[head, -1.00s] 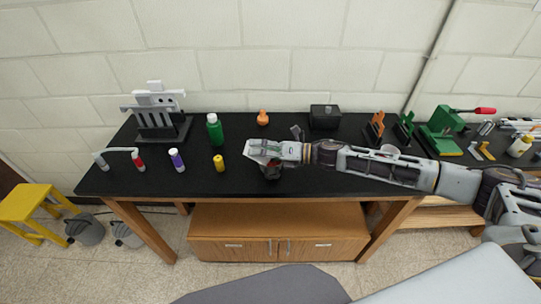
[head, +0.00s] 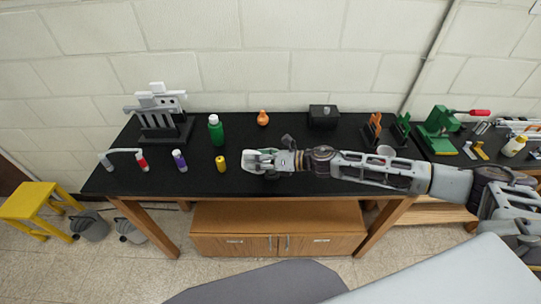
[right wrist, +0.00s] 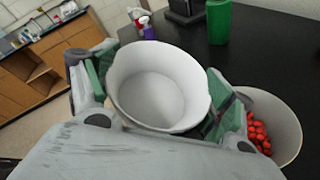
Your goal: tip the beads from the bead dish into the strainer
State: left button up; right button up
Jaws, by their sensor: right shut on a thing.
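My right gripper (head: 262,161) is above the front middle of the black bench. It is shut on the bead dish (right wrist: 157,88), a round pale dish between its fingers in the right wrist view. The dish is upright there and its inside looks empty. A second pale, round vessel (right wrist: 284,118) with red beads (right wrist: 259,134) in it stands beside the right finger; it looks like the strainer, but I see no holes. In the head view my gripper mostly hides the dish and that vessel. My left gripper is not in view.
A green bottle (head: 215,130), a yellow bottle (head: 220,163) and a purple bottle (head: 179,160) stand left of the gripper. An orange bottle (head: 263,118) and a black box (head: 323,116) are behind. A white cup (head: 385,151) is behind my arm.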

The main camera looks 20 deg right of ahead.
jog(key=shift+s+a+f+n+h+p, duration=0.25)
jog(key=shift+s+a+n+h+p, duration=0.25)
jog(key=shift+p, duration=0.7)
jog(key=shift+s+a+f+n+h+p, duration=0.25)
jog(key=shift+a+n+p, duration=0.3)
jog(key=shift+p, duration=0.6)
jog(key=shift+s+a+f+n+t, duration=0.2)
jog(key=shift+a+n+t, duration=0.05)
jog(key=shift+a+t, duration=0.1)
jog(key=shift+s+a+f+n+h, duration=0.25)
jog(key=shift+s+a+n+h, duration=0.05)
jog(key=shift+a+n+h, duration=0.1)
jog(key=shift+s+a+f+n+t+h, duration=0.2)
jog(key=shift+s+a+f+n, duration=0.15)
jog(key=shift+f, duration=0.25)
jog(key=shift+s+a+f+n+t+h, duration=0.1)
jog(key=shift+s+a+f+n+h, duration=0.1)
jog(key=shift+a+f+n, duration=0.3)
jog(key=shift+d+f, duration=0.15)
jog(key=shift+w, duration=0.1)
